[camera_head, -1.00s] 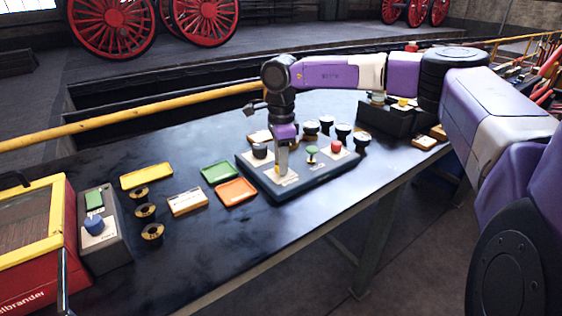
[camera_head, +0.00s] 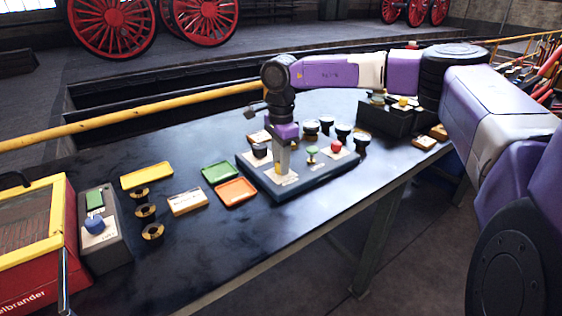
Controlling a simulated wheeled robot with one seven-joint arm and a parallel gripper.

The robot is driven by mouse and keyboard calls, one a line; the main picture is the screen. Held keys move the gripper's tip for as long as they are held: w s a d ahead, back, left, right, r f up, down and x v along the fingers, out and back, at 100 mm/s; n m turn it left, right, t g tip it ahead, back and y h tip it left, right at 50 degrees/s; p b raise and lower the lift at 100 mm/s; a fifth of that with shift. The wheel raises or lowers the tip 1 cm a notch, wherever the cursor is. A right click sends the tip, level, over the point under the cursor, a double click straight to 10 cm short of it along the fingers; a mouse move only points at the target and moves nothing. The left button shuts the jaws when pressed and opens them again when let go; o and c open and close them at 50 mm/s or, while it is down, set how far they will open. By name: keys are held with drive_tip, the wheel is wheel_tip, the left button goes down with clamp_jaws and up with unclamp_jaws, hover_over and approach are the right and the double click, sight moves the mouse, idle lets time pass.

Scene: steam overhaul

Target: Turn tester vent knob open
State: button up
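The tester (camera_head: 318,183) is a low dark base on the bench with light plates on top. It carries a black knob (camera_head: 259,150) at the left, a small green knob (camera_head: 312,151) near the middle and a red knob (camera_head: 336,146) at the right. I cannot tell from the labels which is the vent knob. My gripper (camera_head: 282,172) points straight down over the left-middle plate, between the black and green knobs. A bit of yellow shows at its fingertips. The fingers hide what is under them, and their gap cannot be made out.
Several dark gauges (camera_head: 343,131) stand behind the tester. A grey box with a blue knob (camera_head: 96,226) stands far left. The front bench is clear.

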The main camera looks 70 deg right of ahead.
drive_tip(key=o, duration=0.3)
wheel_tip(320, 180, up, 8)
drive_tip(key=shift+f, duration=0.1)
idle(0.5)
idle(0.4)
